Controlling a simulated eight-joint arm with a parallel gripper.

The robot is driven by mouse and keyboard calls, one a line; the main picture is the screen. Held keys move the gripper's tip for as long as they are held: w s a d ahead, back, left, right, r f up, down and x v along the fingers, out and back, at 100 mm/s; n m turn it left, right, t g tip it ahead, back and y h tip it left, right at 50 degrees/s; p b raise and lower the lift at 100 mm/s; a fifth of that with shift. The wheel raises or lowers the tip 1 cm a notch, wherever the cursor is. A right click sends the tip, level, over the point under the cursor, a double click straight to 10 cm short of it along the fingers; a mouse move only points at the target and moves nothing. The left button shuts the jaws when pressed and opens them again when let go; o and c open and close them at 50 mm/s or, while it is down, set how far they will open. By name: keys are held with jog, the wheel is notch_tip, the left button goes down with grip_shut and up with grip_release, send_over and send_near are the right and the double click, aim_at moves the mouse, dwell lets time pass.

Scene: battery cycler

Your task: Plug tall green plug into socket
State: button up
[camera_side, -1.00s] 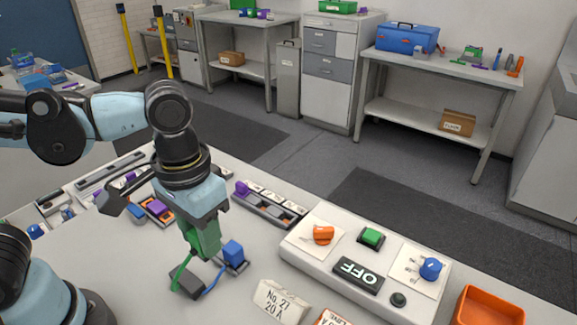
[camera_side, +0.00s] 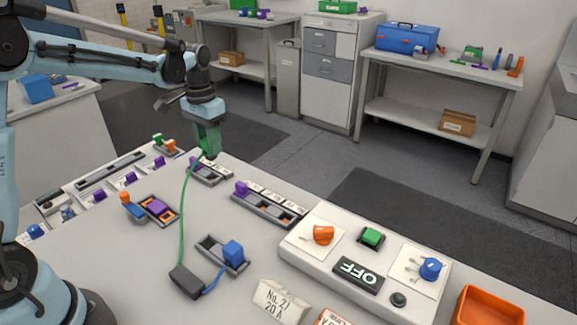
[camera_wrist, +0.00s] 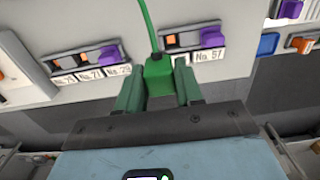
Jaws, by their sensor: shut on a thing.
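My gripper (camera_side: 208,138) is shut on the green plug (camera_side: 209,152) and holds it upright above the back edge of the table. A green cord (camera_side: 181,225) runs from the plug to a dark block (camera_side: 187,281). In the wrist view the plug (camera_wrist: 158,72) sits between the green fingers (camera_wrist: 158,90). Beyond it is a socket strip (camera_wrist: 180,40) labelled No. 57 with a purple plug. That strip (camera_side: 214,174) lies just below the gripper in the side view. A second strip (camera_wrist: 65,64) with several labels and a purple plug is to the left.
A strip with a blue plug (camera_side: 233,251) stands near the dark block. The control panel (camera_side: 300,262) reads OFF, with an orange knob (camera_side: 323,234), a green button (camera_side: 371,236) and a blue knob (camera_side: 431,268). An orange bin (camera_side: 489,305) is at right.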

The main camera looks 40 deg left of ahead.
jog(key=shift+w+a+f, duration=0.1)
jog(key=shift+a+f, duration=0.2)
jog(key=shift+f, duration=0.95)
jog(key=shift+w+a+f, duration=0.1)
jog(key=shift+a+f, duration=0.25)
jog(key=shift+f, duration=0.95)
jog(key=shift+a+f, duration=0.3)
jog(key=shift+f, duration=0.95)
jog(key=shift+f, duration=0.2)
jog(key=o, duration=1.1)
jog(key=shift+o, duration=0.2)
